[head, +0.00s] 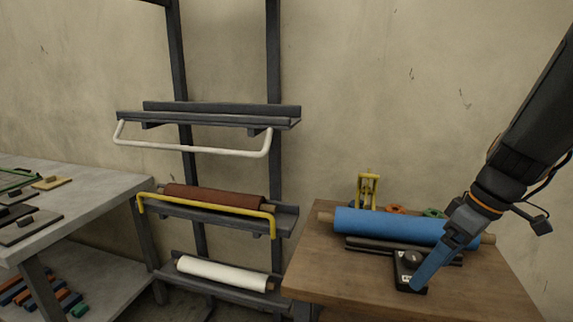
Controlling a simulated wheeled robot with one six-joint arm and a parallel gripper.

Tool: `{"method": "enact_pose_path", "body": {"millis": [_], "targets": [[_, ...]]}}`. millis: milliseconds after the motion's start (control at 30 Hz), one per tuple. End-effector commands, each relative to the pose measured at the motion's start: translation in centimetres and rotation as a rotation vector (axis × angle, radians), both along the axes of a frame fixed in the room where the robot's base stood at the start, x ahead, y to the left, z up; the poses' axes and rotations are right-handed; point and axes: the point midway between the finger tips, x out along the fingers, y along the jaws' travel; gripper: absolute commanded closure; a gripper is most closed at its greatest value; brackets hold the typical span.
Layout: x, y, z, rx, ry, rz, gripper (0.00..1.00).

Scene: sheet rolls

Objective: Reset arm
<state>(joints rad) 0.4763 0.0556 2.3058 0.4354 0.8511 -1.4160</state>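My arm comes in from the upper right, and my gripper (419,284) points down and left over the wooden table (325,270). One long blue finger shows clearly, in front of the right part of a blue roll (385,224). I cannot tell whether the fingers are apart or closed, or whether they touch anything. The blue roll lies across dark rails on the table, its tan core showing at both ends. My gripper hides part of its right side.
A dark rack holds a brown roll (215,197) behind a yellow bar (205,204) and a white roll (222,273) below. Its top shelf (215,117) is empty, with a white bar (190,150). A black knobbed block (405,262) is beside my finger. A grey workbench (90,200) stands left.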

Motion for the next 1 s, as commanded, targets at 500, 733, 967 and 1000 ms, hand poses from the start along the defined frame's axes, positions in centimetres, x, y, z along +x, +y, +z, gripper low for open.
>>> {"method": "enact_pose_path", "body": {"millis": [500, 733, 967, 1000], "targets": [[-6.3, 9.2, -4.7, -0.208, 0.225, -0.505, 0.04], [-7.4, 10.7, -5.4, -0.238, 0.221, -0.623, 0.04], [-7.5, 10.8, -5.5, -0.241, 0.221, -0.640, 0.04], [-7.5, 10.8, -5.5, -0.241, 0.221, -0.640, 0.04]]}}
